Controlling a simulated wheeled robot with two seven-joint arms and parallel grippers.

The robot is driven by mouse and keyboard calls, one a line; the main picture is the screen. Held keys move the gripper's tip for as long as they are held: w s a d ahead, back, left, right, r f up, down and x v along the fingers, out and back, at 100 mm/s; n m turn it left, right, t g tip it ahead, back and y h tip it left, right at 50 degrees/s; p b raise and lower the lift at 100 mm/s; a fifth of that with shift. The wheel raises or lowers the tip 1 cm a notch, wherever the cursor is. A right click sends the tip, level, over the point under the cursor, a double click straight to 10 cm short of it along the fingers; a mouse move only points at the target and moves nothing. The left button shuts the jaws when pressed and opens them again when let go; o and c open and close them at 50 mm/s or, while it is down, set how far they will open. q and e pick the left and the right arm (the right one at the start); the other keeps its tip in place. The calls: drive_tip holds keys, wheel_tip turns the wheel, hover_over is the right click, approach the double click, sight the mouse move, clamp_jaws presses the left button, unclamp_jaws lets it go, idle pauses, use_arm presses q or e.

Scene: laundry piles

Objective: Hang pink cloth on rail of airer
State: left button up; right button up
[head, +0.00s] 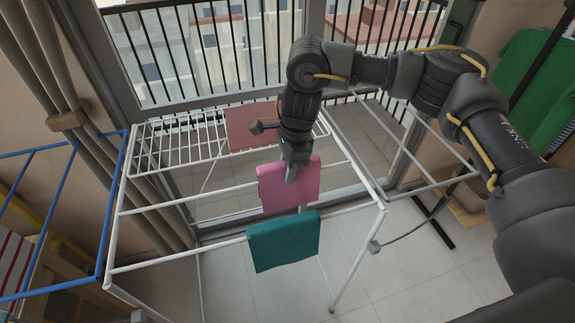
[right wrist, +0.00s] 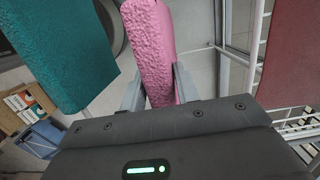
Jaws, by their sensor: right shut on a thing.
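The pink cloth (head: 279,198) is in the middle of the airer in the head view, overlapping the line of a middle rail (head: 190,199). I cannot tell whether it rests on that rail. My right gripper (head: 291,176) comes down from above and is shut on the cloth's upper part. In the right wrist view the pink cloth (right wrist: 154,45) runs between the two fingers of my right gripper (right wrist: 159,92). The white airer (head: 122,190) stands on the tiled floor. My left gripper is not in view.
A teal cloth (head: 283,241) hangs on the airer's front rail, close to the pink one. A red cloth (head: 251,127) lies on the rear part near the balcony window. A blue rack (head: 112,200) stands at left. Green cloth (head: 530,85) hangs at far right.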

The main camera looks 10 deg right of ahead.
drive_tip(key=shift+f+b, duration=0.5)
drive_tip(key=shift+f, duration=0.4)
drive_tip(key=o, duration=1.1)
